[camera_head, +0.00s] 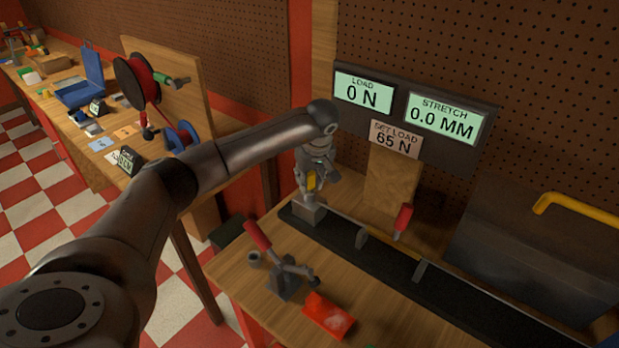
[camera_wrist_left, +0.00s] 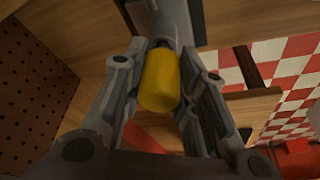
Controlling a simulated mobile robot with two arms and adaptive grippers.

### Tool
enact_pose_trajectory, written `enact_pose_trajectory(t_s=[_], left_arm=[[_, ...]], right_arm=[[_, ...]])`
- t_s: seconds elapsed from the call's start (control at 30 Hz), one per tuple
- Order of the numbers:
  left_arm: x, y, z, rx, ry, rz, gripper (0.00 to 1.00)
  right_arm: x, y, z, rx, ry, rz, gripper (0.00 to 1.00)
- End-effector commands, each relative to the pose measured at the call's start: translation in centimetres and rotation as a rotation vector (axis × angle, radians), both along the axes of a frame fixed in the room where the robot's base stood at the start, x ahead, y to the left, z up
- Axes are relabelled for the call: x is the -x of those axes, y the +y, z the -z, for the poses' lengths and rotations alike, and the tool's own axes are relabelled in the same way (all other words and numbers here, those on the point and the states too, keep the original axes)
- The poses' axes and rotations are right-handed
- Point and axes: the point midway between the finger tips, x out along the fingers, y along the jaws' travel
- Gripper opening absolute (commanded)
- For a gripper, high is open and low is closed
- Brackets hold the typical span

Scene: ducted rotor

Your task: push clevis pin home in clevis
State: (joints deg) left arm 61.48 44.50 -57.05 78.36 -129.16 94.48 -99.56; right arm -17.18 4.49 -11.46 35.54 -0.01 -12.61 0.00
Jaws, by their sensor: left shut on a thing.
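My left gripper (camera_head: 312,184) is over the left end of the black test rail. It is shut on a yellow cylindrical piece, which looks like the grip of the clevis pin (camera_head: 311,181). In the left wrist view the yellow piece (camera_wrist_left: 160,82) sits between the two finger linkages of the gripper (camera_wrist_left: 168,62). A grey part (camera_wrist_left: 172,18) lies just beyond it. A grey block (camera_head: 308,212), likely the clevis mount, stands on the rail right below the gripper. The clevis opening and the pin's tip are hidden, so I cannot tell how deep the pin sits.
The black rail (camera_head: 395,268) runs right with small upright plates. A red-handled clamp (camera_head: 284,270) and a red object (camera_head: 328,315) are on the bench in front. The display panel (camera_head: 415,115) behind reads load 0 N, stretch 0.0 mm, set load 65 N. A grey box (camera_head: 535,250) stands right.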

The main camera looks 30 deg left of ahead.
Motion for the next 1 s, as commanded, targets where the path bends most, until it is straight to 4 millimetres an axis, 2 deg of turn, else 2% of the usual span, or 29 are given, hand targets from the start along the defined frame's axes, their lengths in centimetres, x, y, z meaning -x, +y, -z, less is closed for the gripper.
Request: enact_pose_trajectory(t_s=[0.6,0.63,0.8,1.0], left_arm=[[0.0,0.0,1.5,0.001,-0.001,-0.001,0.04],[0.0,0.0,1.5,0.001,-0.001,-0.001,0.3],[0.0,0.0,1.5,0.001,-0.001,-0.001,0.52],[0.0,0.0,1.5,0.001,-0.001,0.0,0.52]], right_arm=[[0.0,0.0,1.1,0.0,0.0,0.0,0.4],[0.0,0.0,1.1,0.0,0.0,0.0,0.4],[0.0,-0.1,1.1,0.001,0.0,0.0,0.4],[0.0,-0.1,1.1,0.001,0.0,0.0,0.4]])
